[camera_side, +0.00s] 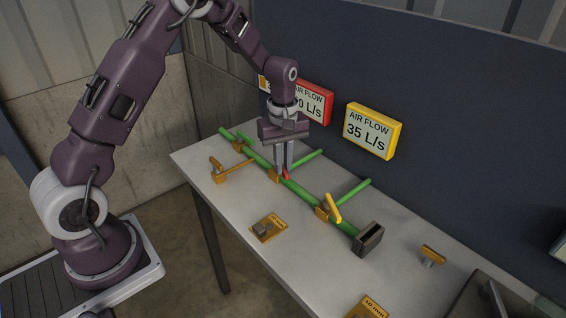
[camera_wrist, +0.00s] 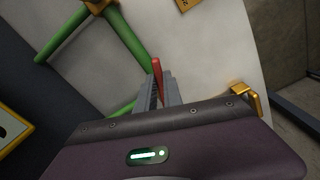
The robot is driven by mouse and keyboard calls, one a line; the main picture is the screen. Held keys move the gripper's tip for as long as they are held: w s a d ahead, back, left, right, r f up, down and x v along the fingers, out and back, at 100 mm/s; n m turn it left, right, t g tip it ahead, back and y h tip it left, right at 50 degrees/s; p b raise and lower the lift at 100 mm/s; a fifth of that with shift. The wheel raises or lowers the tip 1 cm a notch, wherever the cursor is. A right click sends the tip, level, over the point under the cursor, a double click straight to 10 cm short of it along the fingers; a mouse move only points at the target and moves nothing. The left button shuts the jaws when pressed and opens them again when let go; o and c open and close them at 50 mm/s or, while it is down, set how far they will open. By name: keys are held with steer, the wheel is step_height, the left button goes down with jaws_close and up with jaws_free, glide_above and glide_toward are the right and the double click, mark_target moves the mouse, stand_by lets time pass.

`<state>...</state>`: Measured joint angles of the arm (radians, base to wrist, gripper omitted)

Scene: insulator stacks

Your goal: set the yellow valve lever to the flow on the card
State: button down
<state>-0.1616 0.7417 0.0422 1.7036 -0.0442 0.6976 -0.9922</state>
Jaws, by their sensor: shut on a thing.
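The yellow lever (camera_side: 333,208) is on the right-hand valve of the green pipe (camera_side: 308,194), tilted, with nothing holding it. The yellow card (camera_side: 373,131) on the dark wall panel reads AIR FLOW 35 L/s. My gripper (camera_side: 284,172) is down at the middle valve, left of the yellow lever and apart from it. Its fingers are shut on the red lever (camera_side: 286,175). In the wrist view the red lever (camera_wrist: 157,72) sticks up between my fingers (camera_wrist: 159,92). The middle valve body is partly hidden by the fingers.
A red card (camera_side: 315,101) is partly hidden behind my arm; an orange card is further left. A dark slotted block (camera_side: 368,240) stands at the pipe's right end. Orange plates (camera_side: 268,228) lie on the grey table (camera_side: 215,196).

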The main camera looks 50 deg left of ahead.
stand_by(0.6)
steer(key=shift+w+n, duration=0.25)
steer(key=shift+n, duration=0.55)
steer(key=c, duration=1.5)
jaws_free()
step_height(320, 180, up, 7)
steer(key=shift+r, duration=0.1)
steer(key=shift+d+r, duration=0.1)
